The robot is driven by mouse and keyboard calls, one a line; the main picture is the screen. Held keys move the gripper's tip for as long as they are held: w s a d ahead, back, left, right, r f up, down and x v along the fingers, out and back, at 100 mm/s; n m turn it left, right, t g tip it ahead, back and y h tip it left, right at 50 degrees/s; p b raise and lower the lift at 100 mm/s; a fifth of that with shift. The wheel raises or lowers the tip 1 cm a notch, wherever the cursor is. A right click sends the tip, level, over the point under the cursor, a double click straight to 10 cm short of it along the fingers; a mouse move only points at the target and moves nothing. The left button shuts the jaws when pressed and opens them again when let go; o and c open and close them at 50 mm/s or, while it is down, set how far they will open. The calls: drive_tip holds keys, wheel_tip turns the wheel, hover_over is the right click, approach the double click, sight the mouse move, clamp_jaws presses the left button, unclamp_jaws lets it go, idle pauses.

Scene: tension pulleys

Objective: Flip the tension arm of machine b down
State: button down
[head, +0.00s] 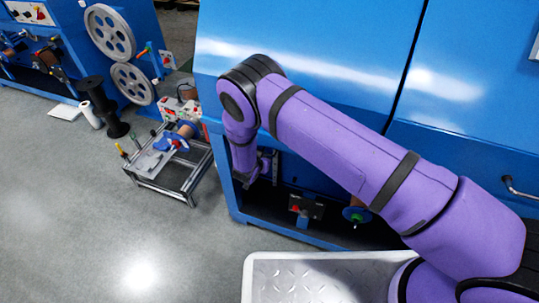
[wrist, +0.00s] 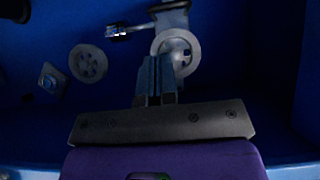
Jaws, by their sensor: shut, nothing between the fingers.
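In the wrist view, my gripper (wrist: 156,75) is shut and empty, its fingers pointing into a dark blue recess. A light grey pulley (wrist: 180,46) is just beyond and right of the fingertips, partly overlapped by them. A short metallic bar (wrist: 130,31) reaches left from a bracket above this pulley; it may belong to the tension arm, but I cannot tell for sure. Whether the fingers touch the pulley is unclear. In the head view, my purple arm reaches into the lower opening of the blue machine (head: 310,60); the gripper and tension arm are mostly hidden there.
A darker pulley wheel (wrist: 88,63) and a small square fitting (wrist: 52,80) are left in the recess. In the head view, a low metal frame table (head: 190,175) stands left of the machine, with black spools (head: 103,105) behind it. Grey floor at the left front is clear.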

drive_tip(key=x, duration=0.9)
drive_tip(key=shift+w+f, duration=0.3)
